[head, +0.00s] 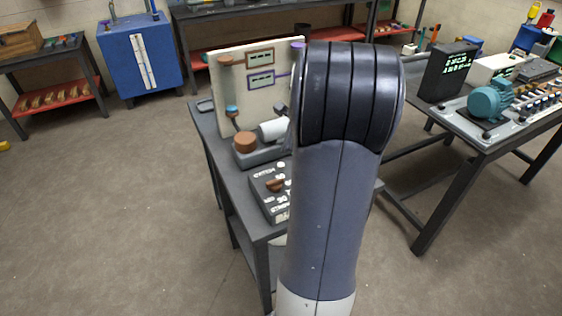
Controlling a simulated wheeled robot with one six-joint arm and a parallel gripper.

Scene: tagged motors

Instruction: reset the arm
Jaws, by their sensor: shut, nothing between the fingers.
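My arm (335,200) stands upright in the middle of the head view. Its dark ribbed joint is at the top and its grey link runs down to a pale section at the bottom edge. My gripper cannot be made out; the arm itself hides what lies behind it. Behind the arm is a dark workbench (236,185). It carries a pale upright panel (240,82), a light grey cylinder (271,130), a brown round knob (245,142) and a dark box with white lettering (266,190). The arm covers the right part of this bench.
A second bench (478,131) at right holds a teal motor (490,101) and a black box (447,72). A blue cabinet (140,55) and a small table (45,58) stand at back left.

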